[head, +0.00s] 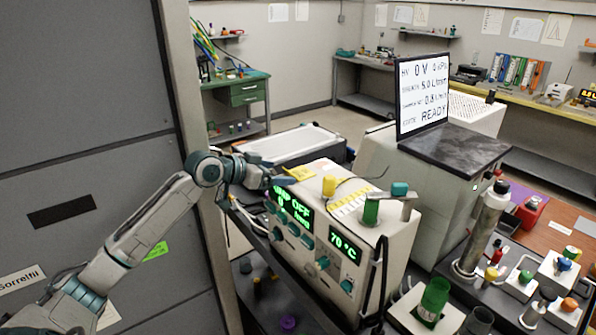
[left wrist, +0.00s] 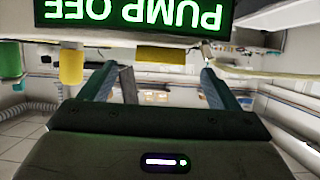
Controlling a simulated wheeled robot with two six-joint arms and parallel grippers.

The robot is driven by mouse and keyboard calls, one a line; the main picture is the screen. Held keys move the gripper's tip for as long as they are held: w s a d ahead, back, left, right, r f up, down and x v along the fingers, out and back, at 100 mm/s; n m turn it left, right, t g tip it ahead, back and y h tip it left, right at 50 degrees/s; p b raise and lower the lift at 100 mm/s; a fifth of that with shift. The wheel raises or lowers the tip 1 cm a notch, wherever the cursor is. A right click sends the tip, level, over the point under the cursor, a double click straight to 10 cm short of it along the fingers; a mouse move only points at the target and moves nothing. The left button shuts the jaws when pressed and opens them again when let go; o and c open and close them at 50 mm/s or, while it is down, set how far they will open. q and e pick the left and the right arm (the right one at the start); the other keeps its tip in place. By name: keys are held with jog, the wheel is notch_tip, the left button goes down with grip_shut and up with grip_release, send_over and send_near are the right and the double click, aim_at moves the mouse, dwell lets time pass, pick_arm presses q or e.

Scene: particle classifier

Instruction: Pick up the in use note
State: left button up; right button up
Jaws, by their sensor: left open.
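A small yellow note (head: 299,173) lies on the top of the pump box (head: 400,222), at its back left edge. Its writing cannot be read. In the left wrist view, which looks upside down, a yellow strip that looks like the note (left wrist: 160,55) shows between my fingers. My left gripper (head: 280,182) is at the box's upper left edge, just beside the note and above the "PUMP OFF" display. In the left wrist view my left gripper (left wrist: 158,72) has its fingers apart with nothing clearly held. My right gripper is not in view.
A yellow cylinder (head: 329,186) and a green cylinder (head: 370,211) stand on the box near the note. A screen (head: 422,96) reading "READY" stands behind at right. A white tray (head: 290,144) lies behind the box. Bottles and small valves crowd the right bench.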

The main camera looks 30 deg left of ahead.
aim_at(289, 173)
pick_arm(q)
jog(key=shift+p+x, duration=0.75)
jog(key=shift+x, duration=1.1)
jog(key=shift+c, duration=0.2)
jog(key=c, duration=1)
